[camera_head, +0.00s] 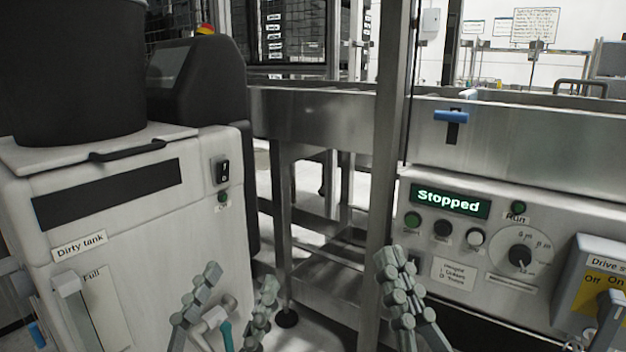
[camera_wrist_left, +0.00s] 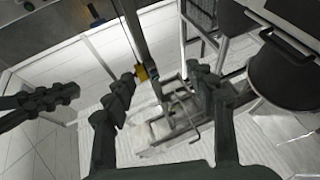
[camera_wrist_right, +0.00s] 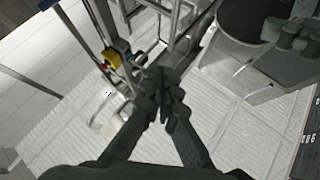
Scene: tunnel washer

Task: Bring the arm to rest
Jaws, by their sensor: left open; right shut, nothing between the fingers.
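My left gripper (camera_head: 236,288) is at the bottom of the head view, in front of the dirty tank cabinet's right edge. Its two grey, segmented fingers stand apart with nothing between them; the left wrist view shows the same open gap (camera_wrist_left: 162,88). My right gripper (camera_head: 397,270) is to the right, pointing up in front of the steel post. Its fingers are together and empty, with the tips meeting in the right wrist view (camera_wrist_right: 160,88). The two grippers are apart from each other. Most of both arms is out of the head view.
The white dirty tank cabinet (camera_head: 212,262) stands left, with a black drum (camera_head: 78,75) on top. The washer control panel (camera_head: 470,240) with a lit "Stopped" display (camera_head: 449,202) is right, beside a drive switch box (camera_head: 590,285). A steel post (camera_head: 386,150) stands between.

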